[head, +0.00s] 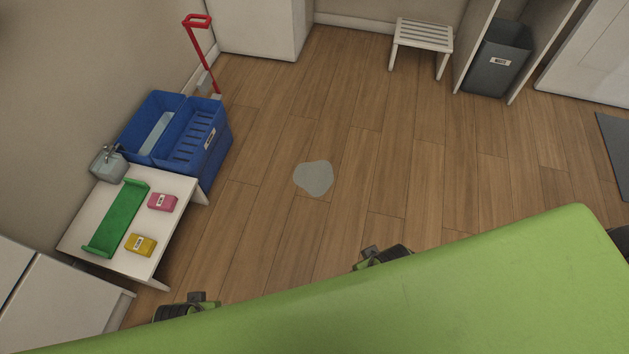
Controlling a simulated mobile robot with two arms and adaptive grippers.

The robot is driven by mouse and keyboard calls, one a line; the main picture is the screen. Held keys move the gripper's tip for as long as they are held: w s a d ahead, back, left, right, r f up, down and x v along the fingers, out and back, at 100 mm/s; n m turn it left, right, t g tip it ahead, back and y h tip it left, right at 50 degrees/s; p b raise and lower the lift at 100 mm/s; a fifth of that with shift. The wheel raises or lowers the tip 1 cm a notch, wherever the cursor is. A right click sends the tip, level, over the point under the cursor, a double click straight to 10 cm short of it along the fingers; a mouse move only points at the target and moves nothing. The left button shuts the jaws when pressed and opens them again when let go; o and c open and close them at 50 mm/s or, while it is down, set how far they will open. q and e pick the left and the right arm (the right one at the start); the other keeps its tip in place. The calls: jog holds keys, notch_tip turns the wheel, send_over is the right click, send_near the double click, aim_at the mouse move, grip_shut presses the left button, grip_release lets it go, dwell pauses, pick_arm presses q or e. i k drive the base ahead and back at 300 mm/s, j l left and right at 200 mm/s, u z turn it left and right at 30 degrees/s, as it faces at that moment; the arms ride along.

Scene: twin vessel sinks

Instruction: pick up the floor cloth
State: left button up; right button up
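A flat, grey, rounded patch (313,179) lies on the wooden floor near the middle of the head view. I cannot tell whether it is the floor cloth or a puddle. No other clear cloth shows on the floor. Dark parts of my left gripper or wrist (186,308) and my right gripper or wrist (384,257) poke out past the edge of my green body. Their fingers cannot be made out. Both are well apart from the grey patch, on the near side of it.
A white low table (128,255) at left holds a green tray (118,217), a pink packet (162,202) and a yellow packet (140,244). A white stool (424,36) and dark bin (496,58) are far back. Floor around the patch is clear.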

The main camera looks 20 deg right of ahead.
aim_at(136, 242)
jog(key=u, duration=1.3)
